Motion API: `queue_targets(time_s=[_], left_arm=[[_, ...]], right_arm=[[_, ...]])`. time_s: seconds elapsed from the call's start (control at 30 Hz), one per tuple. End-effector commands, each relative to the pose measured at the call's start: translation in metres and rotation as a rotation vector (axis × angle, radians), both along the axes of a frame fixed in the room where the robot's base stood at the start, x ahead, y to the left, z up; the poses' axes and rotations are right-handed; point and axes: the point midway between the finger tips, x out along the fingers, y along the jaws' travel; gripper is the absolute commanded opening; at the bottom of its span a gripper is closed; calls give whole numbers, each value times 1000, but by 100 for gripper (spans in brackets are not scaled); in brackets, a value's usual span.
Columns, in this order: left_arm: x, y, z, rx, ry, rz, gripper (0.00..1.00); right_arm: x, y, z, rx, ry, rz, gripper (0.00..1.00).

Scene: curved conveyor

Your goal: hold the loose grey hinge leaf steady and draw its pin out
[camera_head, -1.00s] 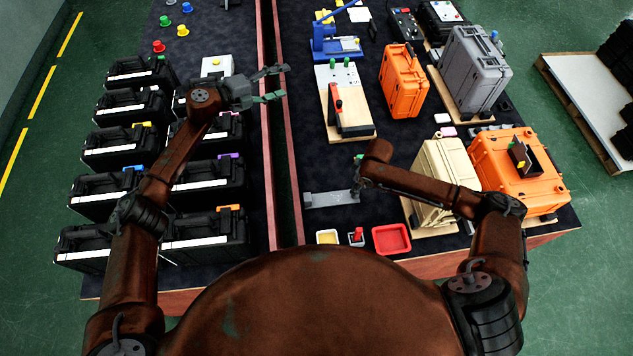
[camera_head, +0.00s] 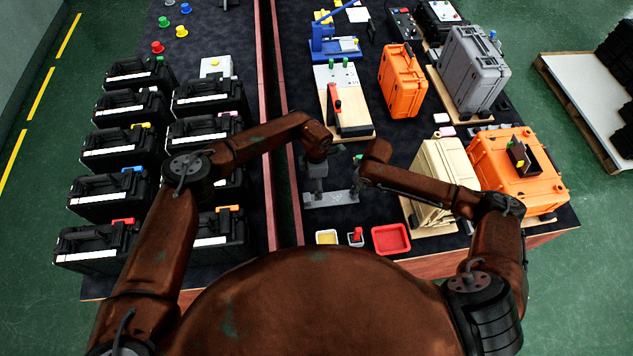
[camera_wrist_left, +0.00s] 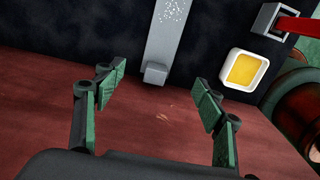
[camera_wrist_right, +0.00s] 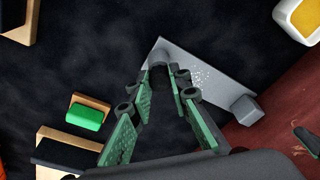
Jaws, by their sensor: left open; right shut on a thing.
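The grey hinge leaf (camera_head: 330,199) lies on the dark table top in front of me. A small raised grey block stands at its left end, seen in the left wrist view (camera_wrist_left: 155,73) and right wrist view (camera_wrist_right: 246,107). My left gripper (camera_head: 318,188) is open and empty above the leaf's left part. In the left wrist view its fingers (camera_wrist_left: 160,83) are spread, with the block beyond them.
A yellow-filled white tray (camera_head: 327,237), a grey holder with a red piece (camera_head: 356,237) and a red tray (camera_head: 391,239) stand just in front. A beige case (camera_head: 438,175) stands to the right. Black cases (camera_head: 110,190) fill the left side past a red-edged gap.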

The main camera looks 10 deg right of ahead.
Motion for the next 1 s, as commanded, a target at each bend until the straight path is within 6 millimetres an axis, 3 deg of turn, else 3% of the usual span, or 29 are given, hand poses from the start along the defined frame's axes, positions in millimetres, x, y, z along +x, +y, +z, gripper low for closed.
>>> queue_targets(time_s=[0.6, 0.8, 1.0], left_arm=[[-1, 0, -98, 1, 2, 2, 64], [0, 0, -114, 0, 0, 1, 64], [0, 0, -117, 0, 0, 0, 64]], right_arm=[[0, 0, 0, 0, 0, 0, 0], [0, 0, 0, 0, 0, 0, 0], [0, 0, 0, 0, 0, 0, 0]])
